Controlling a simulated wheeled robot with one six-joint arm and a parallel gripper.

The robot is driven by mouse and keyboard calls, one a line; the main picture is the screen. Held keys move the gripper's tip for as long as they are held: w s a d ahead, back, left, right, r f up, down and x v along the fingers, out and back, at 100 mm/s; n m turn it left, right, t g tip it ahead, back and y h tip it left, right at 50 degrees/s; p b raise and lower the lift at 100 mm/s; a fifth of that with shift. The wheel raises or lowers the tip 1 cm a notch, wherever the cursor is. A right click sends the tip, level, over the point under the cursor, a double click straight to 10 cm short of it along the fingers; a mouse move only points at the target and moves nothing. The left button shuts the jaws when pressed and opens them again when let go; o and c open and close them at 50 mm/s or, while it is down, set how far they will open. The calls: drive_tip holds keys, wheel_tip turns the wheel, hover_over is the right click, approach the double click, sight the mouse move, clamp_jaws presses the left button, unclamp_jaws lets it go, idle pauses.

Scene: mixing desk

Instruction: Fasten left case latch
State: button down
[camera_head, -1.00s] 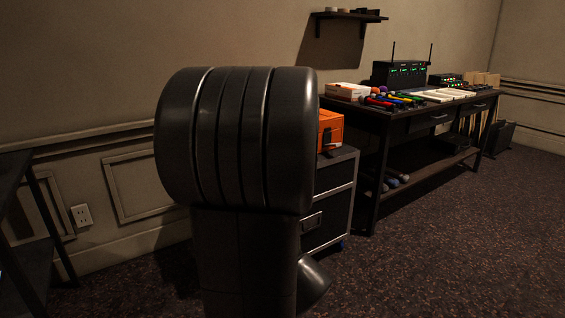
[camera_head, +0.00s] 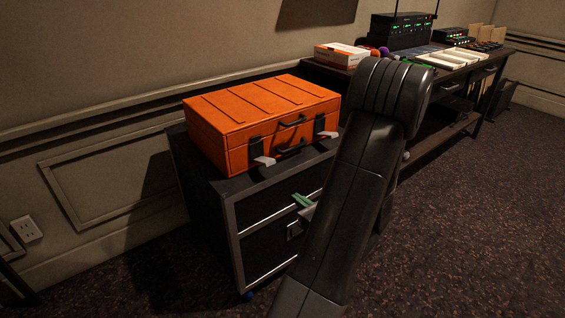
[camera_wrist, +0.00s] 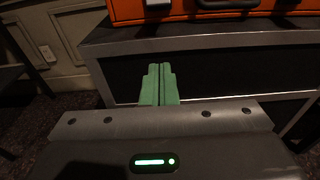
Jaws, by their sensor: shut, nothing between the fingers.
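The orange case (camera_head: 262,112) stands with its lid down on a dark cabinet. Its left latch (camera_head: 262,153) is a dark strap with a pale tab sticking out at the lower front. A similar right latch (camera_head: 324,130) is at the other end of the front, with a dark handle (camera_head: 291,148) between them. In the wrist view the case's lower front (camera_wrist: 128,10) shows at the top edge, with part of the left latch's pale tab (camera_wrist: 158,3). My gripper (camera_head: 301,199) has green fingers, shut and empty, in front of the cabinet and below the case, apart from both latches.
The cabinet (camera_head: 262,203) has a metal-edged front and a narrow top ledge before the case. Right of it, a long desk (camera_head: 455,68) holds a white-and-orange box (camera_head: 340,54) and radio gear. Open carpet lies in front.

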idle(0.3)
drive_tip(key=b, duration=0.2)
approach(264, 161)
drive_tip(key=w+a+f, duration=0.2)
drive_tip(key=w+f, duration=0.1)
drive_tip(key=w, duration=0.1)
drive_tip(key=shift+w+a+f, duration=0.1)
drive_tip(key=shift+w+a, duration=0.05)
drive_tip(key=shift+w, duration=0.1)
idle(0.4)
drive_tip(key=shift+r+p, duration=0.35)
drive_tip(key=shift+p, duration=0.5)
